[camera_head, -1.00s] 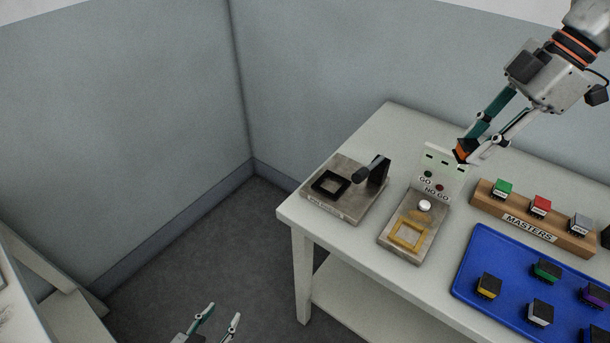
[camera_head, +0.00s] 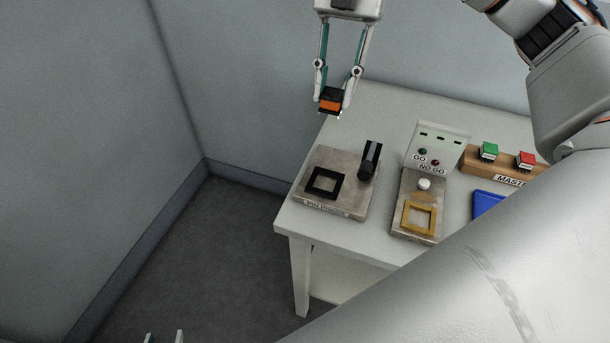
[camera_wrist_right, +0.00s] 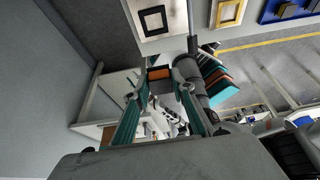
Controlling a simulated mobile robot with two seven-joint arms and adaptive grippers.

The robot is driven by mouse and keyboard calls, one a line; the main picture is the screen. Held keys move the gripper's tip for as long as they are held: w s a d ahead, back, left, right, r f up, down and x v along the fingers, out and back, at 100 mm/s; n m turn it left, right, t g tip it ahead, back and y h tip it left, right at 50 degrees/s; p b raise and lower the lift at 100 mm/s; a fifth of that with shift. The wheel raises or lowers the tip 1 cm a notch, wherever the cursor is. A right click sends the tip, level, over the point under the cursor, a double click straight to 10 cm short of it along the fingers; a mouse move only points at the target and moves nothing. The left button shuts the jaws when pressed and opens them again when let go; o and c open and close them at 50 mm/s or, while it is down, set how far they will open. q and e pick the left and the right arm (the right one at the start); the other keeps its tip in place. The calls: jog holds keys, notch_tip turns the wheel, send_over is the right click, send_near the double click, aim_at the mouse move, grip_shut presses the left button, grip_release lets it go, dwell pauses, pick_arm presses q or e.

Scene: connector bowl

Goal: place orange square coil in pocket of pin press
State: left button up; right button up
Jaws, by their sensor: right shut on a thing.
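The orange square coil (camera_head: 331,104) is held between the fingertips of my right gripper (camera_head: 331,106), in the air above and behind the pin press. It also shows between the fingers in the right wrist view (camera_wrist_right: 159,73). The pin press (camera_head: 331,209) sits at the table's left corner, with a black square frame around its pocket (camera_head: 313,188) and a black lever (camera_head: 370,159) at its right. Nothing shows in the pocket. My left gripper (camera_head: 164,338) shows only its fingertips at the bottom edge, spread apart with nothing between them.
Right of the press stands the GO / NO GO tester (camera_head: 405,222) with a yellow square frame. A blue tray (camera_head: 482,206) is mostly hidden by my right arm. The table (camera_head: 380,105) behind the press is clear.

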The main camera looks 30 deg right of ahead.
notch_tip(320, 180, down, 20)
jog(key=shift+r+b, duration=0.1)
jog(key=shift+b, duration=0.55)
jog(key=o, duration=0.8)
jog(key=shift+f, duration=0.2)
jog(key=shift+c, duration=0.2)
jog(key=o, duration=0.3)
jog(key=shift+o, duration=0.2)
jog(key=shift+r, duration=0.1)
jog(key=v, duration=1.2)
jog(key=shift+p, duration=0.3)
jog(key=shift+s+r, duration=0.1)
jog(key=shift+s, duration=0.05)
